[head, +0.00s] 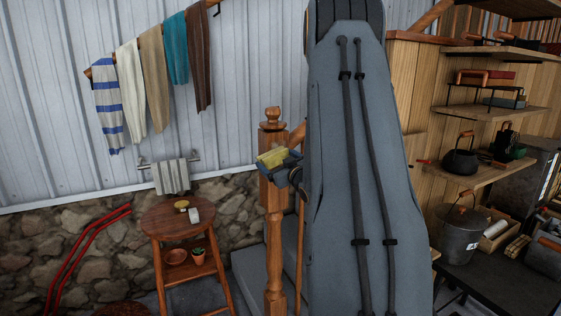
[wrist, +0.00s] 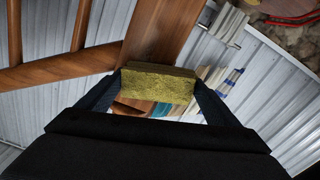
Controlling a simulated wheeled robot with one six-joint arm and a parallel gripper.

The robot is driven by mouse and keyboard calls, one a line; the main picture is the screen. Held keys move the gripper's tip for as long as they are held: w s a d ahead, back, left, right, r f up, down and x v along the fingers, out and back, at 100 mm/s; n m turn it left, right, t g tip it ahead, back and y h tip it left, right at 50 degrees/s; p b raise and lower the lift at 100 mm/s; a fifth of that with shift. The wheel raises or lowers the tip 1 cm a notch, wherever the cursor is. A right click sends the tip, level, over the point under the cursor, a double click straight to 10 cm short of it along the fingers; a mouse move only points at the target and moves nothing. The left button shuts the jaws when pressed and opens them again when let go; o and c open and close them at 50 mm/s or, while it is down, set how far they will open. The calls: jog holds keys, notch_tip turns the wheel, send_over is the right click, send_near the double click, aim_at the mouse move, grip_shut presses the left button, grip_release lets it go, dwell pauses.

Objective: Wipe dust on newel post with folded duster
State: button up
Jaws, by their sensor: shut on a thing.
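The folded duster (wrist: 158,84) is a yellow-green, fuzzy block held between the two fingers of my gripper (wrist: 158,92) in the wrist view. In the head view the duster (head: 272,158) shows in front of the wooden newel post (head: 274,225), below its turned cap, with my gripper (head: 285,166) at its right. The newel post also shows in the wrist view (wrist: 165,35) as a brown wooden face right beyond the duster. The duster overlaps the post in both views; I cannot tell whether it touches. I cannot make out dust on the post.
My arm covers the middle of the head view. A round wooden stool (head: 176,218) with small items stands left of the post. Clothes hang on a sloping rail (head: 150,45). Wooden shelves (head: 490,108) with pots and a metal bucket (head: 461,236) are at right.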

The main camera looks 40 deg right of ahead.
aim_at(283, 152)
jog(key=shift+w+a, duration=0.2)
jog(key=shift+a, duration=0.45)
jog(key=shift+r+p, duration=0.6)
jog(key=shift+r, duration=0.55)
jog(key=shift+s+d, duration=0.2)
jog(key=shift+d, duration=0.75)
jog(key=shift+s+d, duration=0.2)
jog(key=shift+d, duration=0.75)
jog(key=d, duration=0.1)
jog(key=s+d, duration=0.1)
jog(key=d, duration=0.3)
jog(key=shift+s+f, duration=0.1)
jog(key=shift+s, duration=0.15)
jog(key=shift+a, duration=0.1)
jog(key=p+v, duration=0.1)
jog(key=v, duration=0.5)
